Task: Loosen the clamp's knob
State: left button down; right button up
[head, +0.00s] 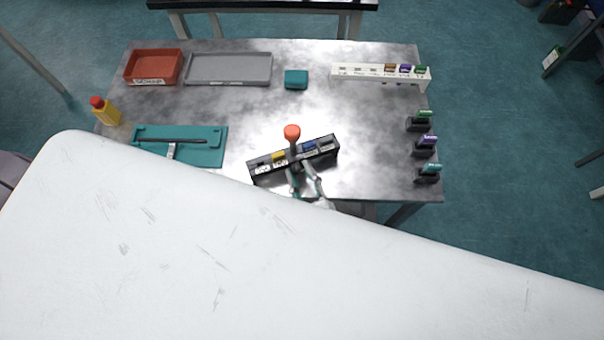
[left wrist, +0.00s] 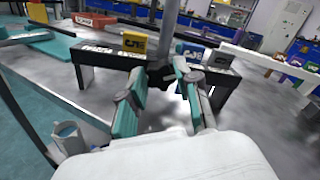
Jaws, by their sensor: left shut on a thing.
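An orange-red knob (head: 292,132) tops an upright post at the middle of a long dark rack (head: 265,177) on the metal table. The rack carries yellow, blue and grey blocks and lies slightly slanted. My left gripper (head: 303,174) is at the rack's near side, below the knob. In the left wrist view its teal-padded fingers (left wrist: 157,80) close around the foot of the grey post (left wrist: 169,38). The knob is out of that view. The exact contact is partly hidden by the fingers. No separate clamp can be made out with certainty. My right gripper is not in view.
A teal board with a bar (head: 208,153), a yellow bottle (head: 106,113), a red bin (head: 148,81) and a grey tray (head: 230,82) are at left. A teal box (head: 296,79), white rack (head: 350,72) and several small holders (head: 424,148) are farther right. My white arm hides the foreground.

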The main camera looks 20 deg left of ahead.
pick_arm(q)
jog(key=n+b, duration=0.1)
jog(key=n, duration=0.1)
jog(key=shift+f+n, duration=0.1)
jog(key=shift+n, duration=0.3)
jog(key=n+b, duration=0.2)
jog(key=n, duration=0.1)
jog(key=shift+a+f+n, duration=0.1)
jog(key=shift+n, duration=0.2)
jog(key=n+b, duration=0.2)
jog(key=n, duration=0.2)
jog(key=shift+b, duration=0.4)
jog(key=shift+s+n+b, duration=0.1)
jog(key=shift+n+b, duration=0.5)
jog(key=shift+n, duration=0.4)
jog(key=c, duration=0.8)
grip_release()
